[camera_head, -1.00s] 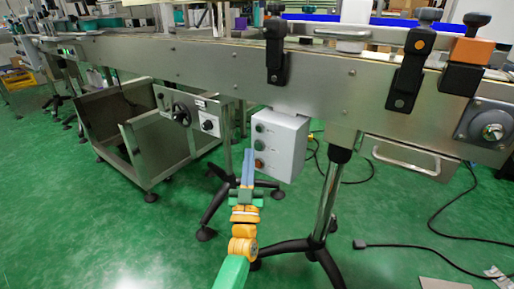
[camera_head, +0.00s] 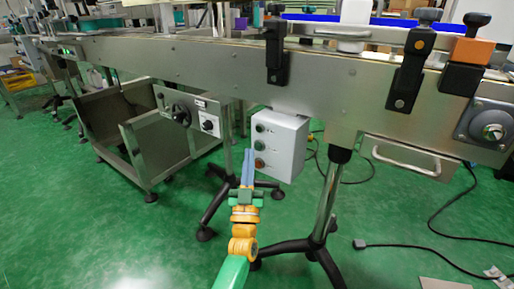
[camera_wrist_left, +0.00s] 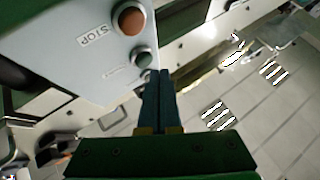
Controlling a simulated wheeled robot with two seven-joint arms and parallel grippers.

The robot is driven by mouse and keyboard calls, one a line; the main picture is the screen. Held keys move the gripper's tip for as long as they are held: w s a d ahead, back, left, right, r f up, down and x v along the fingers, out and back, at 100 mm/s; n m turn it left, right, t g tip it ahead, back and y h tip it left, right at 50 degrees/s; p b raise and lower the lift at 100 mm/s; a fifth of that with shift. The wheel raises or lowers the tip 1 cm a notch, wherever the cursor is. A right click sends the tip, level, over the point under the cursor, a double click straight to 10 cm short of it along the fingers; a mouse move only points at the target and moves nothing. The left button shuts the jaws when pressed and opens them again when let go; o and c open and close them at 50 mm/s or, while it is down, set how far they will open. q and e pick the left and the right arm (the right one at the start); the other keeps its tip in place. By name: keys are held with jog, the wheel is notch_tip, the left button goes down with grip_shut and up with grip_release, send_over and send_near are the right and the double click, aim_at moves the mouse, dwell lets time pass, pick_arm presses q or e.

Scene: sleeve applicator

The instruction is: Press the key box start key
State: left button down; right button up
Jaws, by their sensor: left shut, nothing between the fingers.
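The key box (camera_head: 283,147) is a grey box under the conveyor's side, with a column of round keys on its left-hand face. Two green keys, an upper one (camera_head: 261,127) and a middle one (camera_head: 261,145), sit above a red key (camera_head: 260,162). In the left wrist view the red key (camera_wrist_left: 131,20) is beside the word STOP, with a green key (camera_wrist_left: 140,55) below it; the other labels are too small to read. My left gripper (camera_head: 249,154) is shut and empty, its tips just left of the keys. I cannot tell whether they touch one.
The long steel conveyor (camera_head: 215,68) runs across above the box. A metal support leg (camera_head: 327,205) stands right of it, with dark feet on the green floor. A steel cart (camera_head: 150,140) stands at the left. A black cable lies on the right.

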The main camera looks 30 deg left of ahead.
pick_arm(q)
jog(key=shift+w, duration=0.1)
dwell(0.3)
jog(key=shift+w+b, duration=0.3)
jog(key=shift+w, duration=0.05)
